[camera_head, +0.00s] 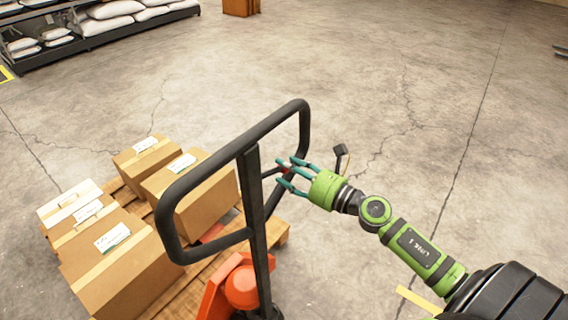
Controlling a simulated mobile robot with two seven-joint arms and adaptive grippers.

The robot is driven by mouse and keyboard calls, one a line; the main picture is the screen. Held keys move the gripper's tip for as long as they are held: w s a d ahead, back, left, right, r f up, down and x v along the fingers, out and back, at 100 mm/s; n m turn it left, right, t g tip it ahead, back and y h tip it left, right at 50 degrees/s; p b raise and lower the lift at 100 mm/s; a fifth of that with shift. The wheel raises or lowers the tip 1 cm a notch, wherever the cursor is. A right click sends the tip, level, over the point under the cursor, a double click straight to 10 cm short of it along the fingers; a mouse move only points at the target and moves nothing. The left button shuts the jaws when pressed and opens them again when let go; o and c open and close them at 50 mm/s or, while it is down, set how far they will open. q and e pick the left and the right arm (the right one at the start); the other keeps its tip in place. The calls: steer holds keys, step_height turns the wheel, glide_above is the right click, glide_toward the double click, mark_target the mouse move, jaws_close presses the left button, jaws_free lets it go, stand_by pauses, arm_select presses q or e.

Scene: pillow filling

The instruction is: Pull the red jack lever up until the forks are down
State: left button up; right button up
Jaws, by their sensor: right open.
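The pallet jack has a black loop handle (253,200) on a black post and an orange base (240,287). A small patch of red, which looks like the jack lever (287,169), shows inside the handle loop at its right side. My right gripper (289,173) reaches in from the right with its teal fingers open around or beside this red part. I cannot tell whether they touch it. The forks are hidden under the loaded pallet. My left gripper is not in view.
A wooden pallet (187,286) carries several cardboard boxes (120,262) left of and behind the handle. A shelf with white sacks (108,10) stands at the far left. An orange-brown object (240,6) stands at the back. The concrete floor to the right is mostly clear.

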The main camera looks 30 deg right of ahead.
steer(key=shift+x, duration=0.85)
